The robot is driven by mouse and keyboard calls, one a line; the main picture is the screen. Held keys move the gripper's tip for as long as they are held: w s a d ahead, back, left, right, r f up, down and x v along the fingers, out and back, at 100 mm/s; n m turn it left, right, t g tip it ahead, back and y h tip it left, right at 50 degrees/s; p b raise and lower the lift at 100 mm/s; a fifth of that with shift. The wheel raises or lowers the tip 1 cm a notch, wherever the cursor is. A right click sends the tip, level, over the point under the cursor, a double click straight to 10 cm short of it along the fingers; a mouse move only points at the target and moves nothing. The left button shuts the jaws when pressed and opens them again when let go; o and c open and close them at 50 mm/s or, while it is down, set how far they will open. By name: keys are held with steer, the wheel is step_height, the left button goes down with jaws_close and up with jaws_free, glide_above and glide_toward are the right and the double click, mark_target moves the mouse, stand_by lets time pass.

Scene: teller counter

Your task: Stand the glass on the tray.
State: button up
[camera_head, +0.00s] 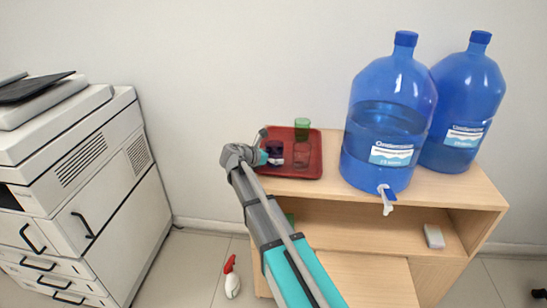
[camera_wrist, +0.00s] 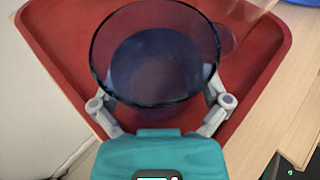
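A dark blue, see-through glass (camera_wrist: 155,75) is upright between the two fingers of my gripper (camera_wrist: 160,105), which appear to touch its sides. In the head view the dark glass (camera_head: 274,150) is over the left part of the red tray (camera_head: 302,173), and my gripper (camera_head: 262,156) meets it from the left. The red tray (camera_wrist: 62,30) lies under the glass in the wrist view. The glass's base is seen only through its own wall, so I cannot tell whether it touches the tray.
A green glass (camera_head: 302,124) and a clear glass (camera_head: 301,155) are at the tray's right part. Two big blue water bottles (camera_head: 388,125) (camera_head: 465,110) stand right of the tray on the wooden cabinet (camera_head: 455,190). A printer (camera_head: 75,150) is at left.

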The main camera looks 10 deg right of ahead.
steer(key=shift+r, duration=0.2)
stand_by(0.3)
steer(key=p+v, duration=0.4)
steer(key=v, duration=0.6)
steer(key=shift+a+r, duration=0.1)
steer(key=shift+r, duration=0.05)
steer(key=shift+p+v, duration=0.45)
steer(key=shift+v, duration=0.4)
steer(key=shift+s, duration=0.1)
steer(key=s+d+f+m+g+y, duration=0.1)
steer(key=s+d+m, duration=0.1)
steer(key=s+d+f+m+y, duration=0.1)
steer(key=s+d+f+m, duration=0.1)
steer(key=s+d+f+m+g, duration=0.1)
steer(key=s+d+f+m, duration=0.1)
steer(key=shift+s+d+g+y, duration=0.1)
steer(key=shift+s+g+y, duration=0.2)
steer(key=shift+y, duration=0.1)
steer(key=s+d+f+m+g+y, duration=0.1)
steer(key=s+f+m+y, duration=0.2)
steer(key=s+m, duration=0.5)
steer(key=s+d+f+m+g+y, duration=0.2)
steer(key=s+m+y, duration=0.4)
steer(key=s+m, duration=0.3)
steer(key=shift+s+d+f, duration=0.3)
steer(key=shift+s+f, duration=0.2)
steer(key=shift+f, duration=0.4)
